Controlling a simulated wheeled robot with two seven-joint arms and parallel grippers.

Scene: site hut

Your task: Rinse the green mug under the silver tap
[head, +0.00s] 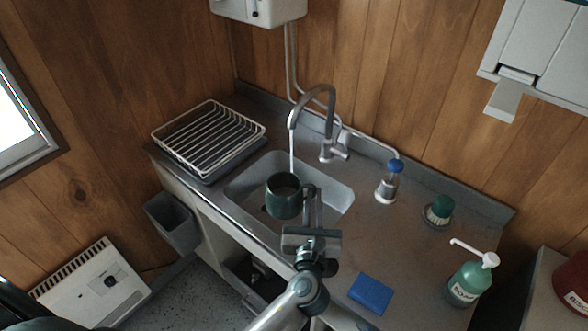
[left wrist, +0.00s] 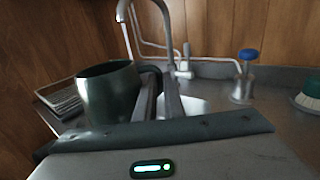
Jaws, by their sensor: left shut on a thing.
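The dark green mug (head: 284,197) is upright over the sink basin (head: 334,199). My left gripper (head: 311,194) is shut on the mug's right side, at its handle. The silver tap (head: 329,108) arches over the basin, and a thin stream of water (head: 292,152) runs from its spout down to the mug's mouth. In the left wrist view the mug (left wrist: 108,95) is to the left of the fingers (left wrist: 161,108), with the tap (left wrist: 124,12) above and behind it. The inside of the mug is mostly hidden. My right gripper does not show.
A wire dish rack (head: 209,138) stands left of the sink. A grey bin (head: 174,224) hangs at the counter's left front.

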